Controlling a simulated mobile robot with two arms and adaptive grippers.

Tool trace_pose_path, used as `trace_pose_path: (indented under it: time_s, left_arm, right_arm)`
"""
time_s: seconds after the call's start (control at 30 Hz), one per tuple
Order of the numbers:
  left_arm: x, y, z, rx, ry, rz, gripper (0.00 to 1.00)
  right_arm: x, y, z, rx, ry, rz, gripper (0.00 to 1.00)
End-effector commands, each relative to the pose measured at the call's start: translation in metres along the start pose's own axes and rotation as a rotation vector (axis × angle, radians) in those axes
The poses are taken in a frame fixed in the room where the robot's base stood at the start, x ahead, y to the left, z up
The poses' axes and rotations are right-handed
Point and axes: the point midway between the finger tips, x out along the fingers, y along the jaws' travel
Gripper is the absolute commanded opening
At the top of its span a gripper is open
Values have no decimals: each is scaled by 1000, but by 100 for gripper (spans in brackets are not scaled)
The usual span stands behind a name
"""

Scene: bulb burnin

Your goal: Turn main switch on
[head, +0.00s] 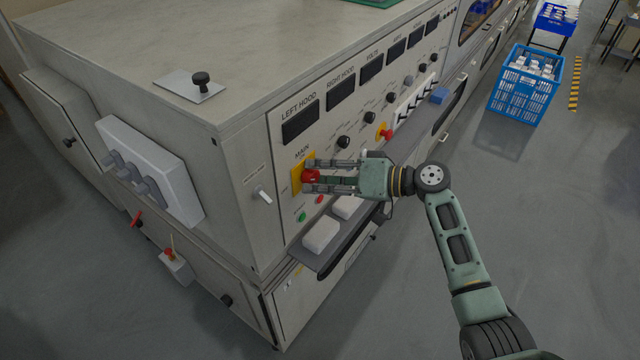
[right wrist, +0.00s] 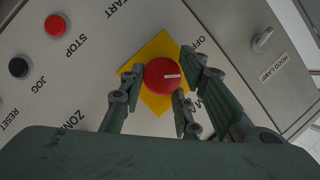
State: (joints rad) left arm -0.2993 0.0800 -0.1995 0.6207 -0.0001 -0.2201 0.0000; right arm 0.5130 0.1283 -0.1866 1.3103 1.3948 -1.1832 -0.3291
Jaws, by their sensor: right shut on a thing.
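The main switch is a red round knob (head: 310,176) on a yellow plate (head: 296,180), under the word MAIN on the front panel of the grey cabinet. In the right wrist view the red knob (right wrist: 164,75) shows a white pointer line aimed to the right, and the yellow plate (right wrist: 158,46) looks like a diamond. The word OFF is near the plate's upper right; the ON mark is hidden. My right gripper (head: 308,175) is shut on the knob, with a finger on each side of it. My left gripper is not in the head view.
Below the switch are a green button (head: 301,217) and a red button (head: 320,199). A shelf with white blocks (head: 321,234) juts out beneath. A hood lamp toggle (head: 263,195) is at the panel's left. A blue crate (head: 524,86) stands on the floor at right.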

Motion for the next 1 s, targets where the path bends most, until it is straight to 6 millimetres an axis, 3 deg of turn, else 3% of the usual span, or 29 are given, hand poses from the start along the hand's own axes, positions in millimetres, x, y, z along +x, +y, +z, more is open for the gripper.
trace_pose_path:
  time_s: [0.03,0.5,1.0]
  left_arm:
    - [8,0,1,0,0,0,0]
    - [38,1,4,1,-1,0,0]
    - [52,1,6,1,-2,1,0]
  right_arm:
    - [0,9,5,47,-1,-8,4]
    - [2,11,10,464,-4,-178,4]
    - [4,10,14,810,-9,-318,3]
